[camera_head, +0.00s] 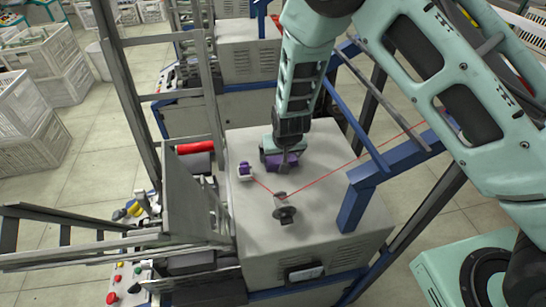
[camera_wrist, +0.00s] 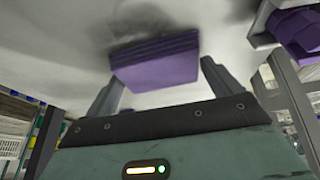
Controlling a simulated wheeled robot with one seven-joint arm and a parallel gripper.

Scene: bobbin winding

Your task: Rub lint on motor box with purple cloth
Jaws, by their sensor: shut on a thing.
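The motor box (camera_head: 325,235) is a pale grey cabinet in the middle of the head view. My gripper (camera_head: 284,156) points down over the far part of its top. It is shut on a folded purple cloth (camera_head: 270,162). In the wrist view the purple cloth (camera_wrist: 155,65) sits between the two grey fingers, its far edge against or very close to the pale top. Dark smudges, which look like lint, show on the top (camera_wrist: 165,28) just beyond the cloth. In the head view my arm hides part of the top around the cloth.
A blue frame post (camera_head: 357,200) stands right, a metal rail frame left (camera_head: 190,200).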

